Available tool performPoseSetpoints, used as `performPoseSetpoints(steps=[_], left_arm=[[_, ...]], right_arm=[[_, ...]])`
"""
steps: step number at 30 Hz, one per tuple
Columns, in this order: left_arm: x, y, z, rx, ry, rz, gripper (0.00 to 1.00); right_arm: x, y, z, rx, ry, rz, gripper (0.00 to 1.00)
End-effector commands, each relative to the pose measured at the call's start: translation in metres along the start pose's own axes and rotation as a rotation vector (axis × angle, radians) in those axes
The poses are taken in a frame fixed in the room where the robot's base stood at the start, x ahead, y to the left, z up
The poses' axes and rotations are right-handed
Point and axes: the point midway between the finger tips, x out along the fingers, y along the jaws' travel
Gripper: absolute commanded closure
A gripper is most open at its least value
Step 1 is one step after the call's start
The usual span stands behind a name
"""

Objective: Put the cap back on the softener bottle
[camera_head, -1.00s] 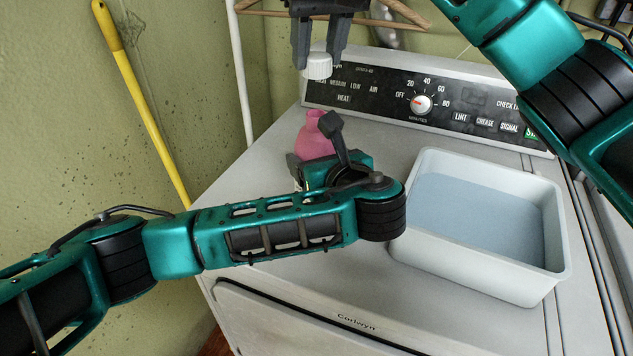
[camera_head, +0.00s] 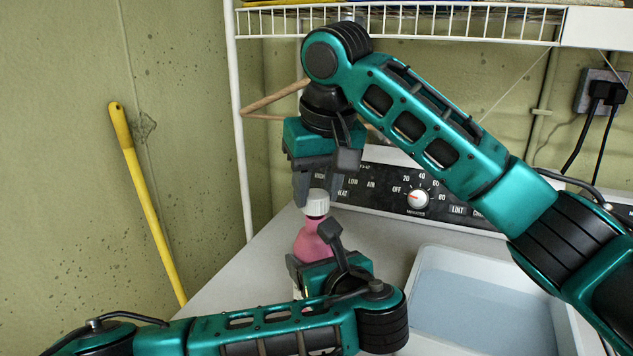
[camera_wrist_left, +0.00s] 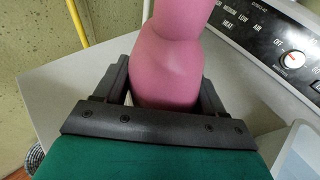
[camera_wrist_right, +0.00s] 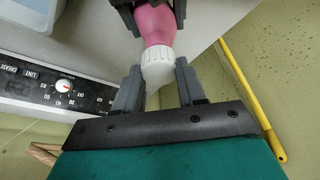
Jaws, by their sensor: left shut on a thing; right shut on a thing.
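The pink softener bottle (camera_head: 308,240) stands upright on the dryer top (camera_head: 232,290). My left gripper (camera_head: 300,268) is shut on its body; the left wrist view shows the pink body (camera_wrist_left: 168,72) between both fingers. The white ribbed cap (camera_head: 316,203) is between the fingers of my right gripper (camera_head: 312,200), which comes down from above. In the right wrist view the cap (camera_wrist_right: 158,64) lines up with the bottle's top (camera_wrist_right: 155,25) and appears to meet it. Whether it is seated or only resting there I cannot tell. The bottle's lower part is hidden behind my left arm.
A white tub (camera_head: 418,268) with pale blue contents stands to the right on the dryer. The control panel (camera_head: 380,190) rises behind the bottle. A wire shelf (camera_head: 400,25) hangs above my right arm. A yellow-handled pole (camera_head: 148,205) leans at the left wall.

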Motion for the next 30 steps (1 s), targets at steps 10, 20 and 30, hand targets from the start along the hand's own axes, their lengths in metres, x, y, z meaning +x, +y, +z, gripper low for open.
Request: performPoseSetpoints(steps=[10,20,30], left_arm=[[0.000,0.000,0.000,0.000,0.000,0.000,0.85],[0.000,0.000,0.000,0.000,0.000,0.000,0.85],[0.000,0.000,0.000,0.000,0.000,0.000,0.85]], right_arm=[[0.000,0.000,0.000,0.000,0.001,0.001,0.88],[0.008,0.000,0.003,0.001,-0.001,0.000,0.88],[0.017,0.000,0.005,0.003,0.000,0.001,0.88]])
